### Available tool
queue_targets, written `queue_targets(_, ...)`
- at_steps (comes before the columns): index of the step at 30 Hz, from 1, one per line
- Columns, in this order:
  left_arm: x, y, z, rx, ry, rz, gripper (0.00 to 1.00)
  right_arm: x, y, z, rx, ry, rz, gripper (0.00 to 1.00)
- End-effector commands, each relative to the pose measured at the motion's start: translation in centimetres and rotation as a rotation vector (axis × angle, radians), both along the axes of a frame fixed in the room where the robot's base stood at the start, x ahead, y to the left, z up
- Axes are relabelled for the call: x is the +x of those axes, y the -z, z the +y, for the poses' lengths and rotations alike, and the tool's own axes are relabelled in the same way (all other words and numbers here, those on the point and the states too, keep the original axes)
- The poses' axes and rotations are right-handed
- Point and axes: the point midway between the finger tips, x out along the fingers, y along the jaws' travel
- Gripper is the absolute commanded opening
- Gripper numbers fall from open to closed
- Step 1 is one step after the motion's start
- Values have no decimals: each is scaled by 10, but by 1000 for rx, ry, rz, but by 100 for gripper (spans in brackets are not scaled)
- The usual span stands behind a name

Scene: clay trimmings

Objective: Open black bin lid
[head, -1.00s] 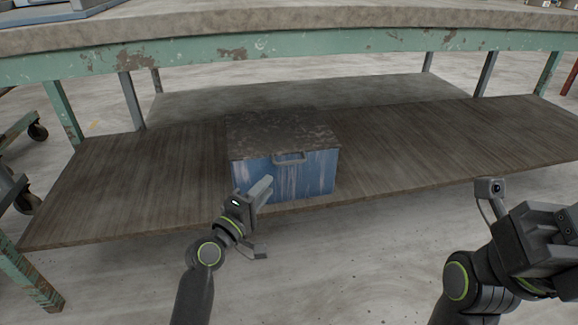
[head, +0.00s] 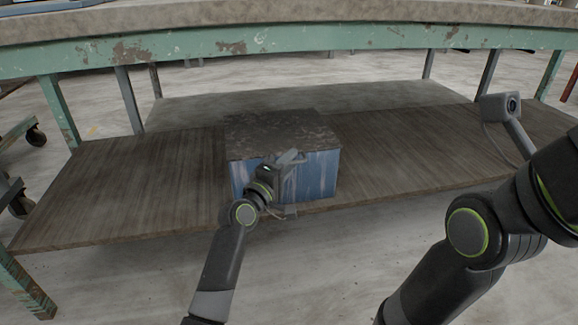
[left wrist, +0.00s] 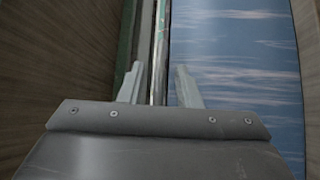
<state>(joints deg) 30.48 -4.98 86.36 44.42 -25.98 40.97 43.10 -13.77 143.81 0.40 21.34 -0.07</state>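A blue bin (head: 318,174) with a dark, mottled lid (head: 280,134) stands on the wooden lower shelf under the workbench. The lid lies flat and closed on it. My left gripper (head: 288,162) is at the upper middle of the bin's front, hiding the handle there. In the left wrist view, the left gripper's two fingers (left wrist: 158,86) are apart, with a narrow light bar or edge (left wrist: 160,50) running between them. Contact cannot be told. The bin's blue face (left wrist: 240,60) fills the right of that view. My right gripper's fingers are outside the head view.
The wooden shelf (head: 400,155) is bare on both sides of the bin. The bench's green rail (head: 300,42) and tabletop (head: 330,14) run above it. Green legs (head: 60,112) stand at the ends. A wheeled cart (head: 22,165) is at the left edge.

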Motion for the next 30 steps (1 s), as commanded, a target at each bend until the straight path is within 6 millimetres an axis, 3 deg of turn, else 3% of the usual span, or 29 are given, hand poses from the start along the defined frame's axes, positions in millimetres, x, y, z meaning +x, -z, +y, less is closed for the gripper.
queue_targets(10,2,-1,-1,0,0,-1,30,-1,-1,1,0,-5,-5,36)
queue_targets(17,2,-1,-1,0,0,0,0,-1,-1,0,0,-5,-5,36)
queue_targets(30,2,-1,-1,0,0,1,0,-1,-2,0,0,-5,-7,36)
